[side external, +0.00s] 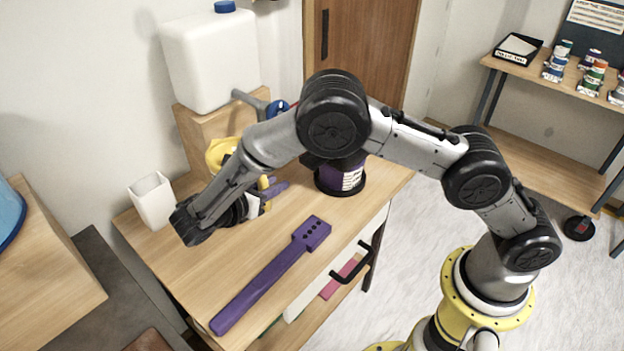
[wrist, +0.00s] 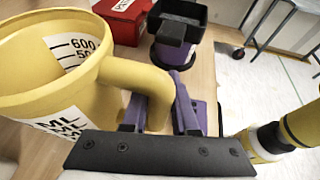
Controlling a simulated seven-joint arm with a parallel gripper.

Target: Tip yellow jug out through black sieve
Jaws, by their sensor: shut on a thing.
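The yellow jug (side external: 221,151) is by the wooden block at the back of the bench, mostly hidden behind my arm in the side view. In the wrist view the jug (wrist: 60,85) fills the left, with its open mouth and measuring marks showing. My gripper (wrist: 160,97) is shut on the jug's handle, its purple fingers either side of it. The gripper (side external: 268,190) is partly covered by my arm in the side view. A black square-mouthed piece (wrist: 180,18), seemingly the sieve, sits over a dark purple container (side external: 340,178). The jug's contents and any mesh cannot be made out.
A white tank (side external: 208,60) with a tap stands on a wooden block (side external: 200,135). A white cup (side external: 152,202) is at the bench's left. A long purple tool (side external: 265,278) lies along the front. A red box (wrist: 120,18) is beyond the jug.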

